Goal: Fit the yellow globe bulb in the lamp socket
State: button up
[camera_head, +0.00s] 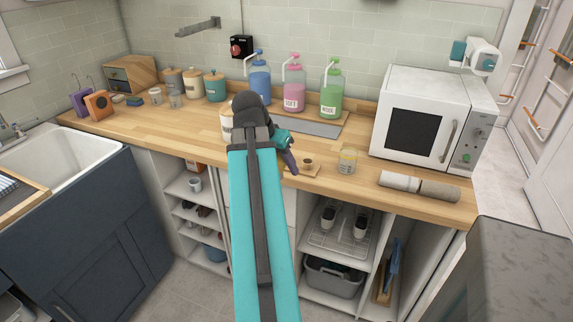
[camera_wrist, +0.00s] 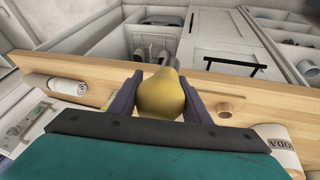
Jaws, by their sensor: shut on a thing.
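In the wrist view the yellow globe bulb (camera_wrist: 162,95) is between the two dark fingers of my gripper (camera_wrist: 160,92). The gripper is shut on it. The bulb's narrow grey end points away from my wrist, towards the counter's front edge in the picture. In the head view my gripper (camera_head: 290,160) is above the counter's front part, and the bulb is hidden there. The lamp socket (camera_head: 308,162) looks like a short cylinder on a small wooden plate, just right of my gripper. It also shows in the wrist view (camera_wrist: 228,109), right of the bulb and apart from it.
A glass jar (camera_head: 347,160) stands right of the socket, with a rolled item (camera_head: 418,186) and a microwave (camera_head: 420,115) beyond. Blue (camera_head: 260,82), pink (camera_head: 294,90) and green (camera_head: 331,95) pump bottles stand behind. A labelled canister (camera_wrist: 278,142) is near my gripper.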

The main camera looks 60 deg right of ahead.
dwell(0.6)
jog(key=w+a+n+t, duration=0.1)
jog(key=w+a+n, duration=0.2)
jog(key=w+a, duration=0.5)
jog(key=w+a+n+t, duration=0.25)
jog(key=w+a, duration=0.25)
jog(key=w, duration=0.6)
jog(key=w+a+n, duration=0.4)
jog(key=w+a, duration=0.3)
jog(key=w, duration=0.2)
jog(key=w+a+n+t, duration=0.1)
jog(key=w+a+n, duration=0.2)
jog(key=a, duration=0.7)
jog(key=w+a+n+t+y, duration=0.1)
jog(key=w+a+n, duration=0.2)
jog(key=w+a, duration=0.3)
jog(key=w+a+n+t+y, duration=0.1)
jog(key=w+a+n, duration=0.2)
jog(key=a, duration=1.3)
jog(key=shift+w+r, duration=0.15)
jog(key=shift+w, duration=0.6)
jog(key=shift+s, duration=0.15)
